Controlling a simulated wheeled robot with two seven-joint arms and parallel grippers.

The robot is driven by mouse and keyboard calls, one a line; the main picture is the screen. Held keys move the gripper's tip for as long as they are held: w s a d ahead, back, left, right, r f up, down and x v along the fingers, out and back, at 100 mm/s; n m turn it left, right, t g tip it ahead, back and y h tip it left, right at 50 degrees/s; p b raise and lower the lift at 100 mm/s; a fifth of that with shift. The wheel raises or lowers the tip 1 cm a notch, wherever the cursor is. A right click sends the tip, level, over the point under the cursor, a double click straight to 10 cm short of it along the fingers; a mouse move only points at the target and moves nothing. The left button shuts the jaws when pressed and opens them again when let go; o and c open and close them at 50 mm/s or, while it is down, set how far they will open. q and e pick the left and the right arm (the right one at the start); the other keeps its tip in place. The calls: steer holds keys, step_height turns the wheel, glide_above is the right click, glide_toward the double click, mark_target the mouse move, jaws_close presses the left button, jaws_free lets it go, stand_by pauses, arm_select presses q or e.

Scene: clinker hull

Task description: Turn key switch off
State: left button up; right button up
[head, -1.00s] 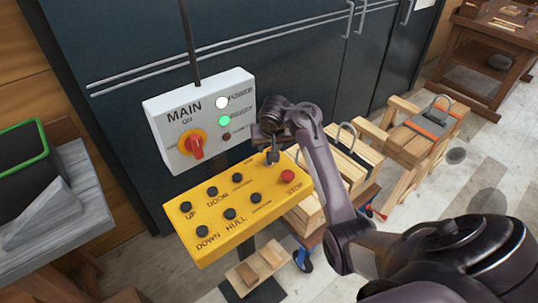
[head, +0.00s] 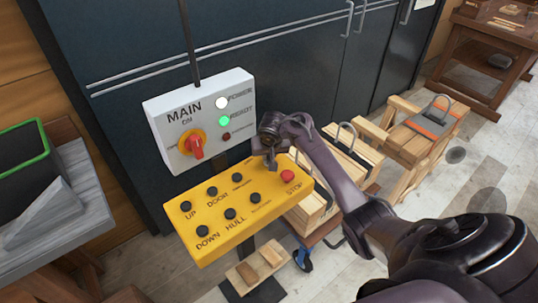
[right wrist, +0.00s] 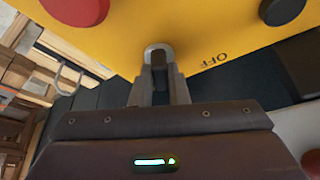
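The yellow control panel (head: 224,241) stands below the grey MAIN box. My right gripper (head: 271,163) is at the panel's upper right corner, its fingers pointing at the panel face. It hides the key switch in the head view. In the right wrist view, the fingers (right wrist: 159,88) are close together on either side of a narrow dark key (right wrist: 158,66), in front of a pale round collar (right wrist: 158,49). They appear shut on it. An upside-down OFF label (right wrist: 215,60) is beside the collar. My left gripper is not in view.
A red STOP button (head: 288,176) is close to the right gripper, and several black buttons are on the panel. The MAIN box (head: 212,102) has a red rotary switch (head: 195,147) and lit white and green lamps. Wooden crates (head: 345,165) stand to the right.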

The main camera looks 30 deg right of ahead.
jaws_close()
steer(key=n+y, duration=0.1)
steer(key=n, duration=0.1)
steer(key=n+y, duration=0.1)
steer(key=n, duration=0.2)
steer(key=shift+d, duration=0.15)
steer(key=n+y, duration=0.1)
steer(key=n, duration=0.2)
steer(key=n+y, duration=0.1)
steer(key=n, duration=0.2)
steer(key=shift+d+n, duration=0.15)
steer(key=shift+n, duration=0.25)
steer(key=o, duration=0.6)
jaws_free()
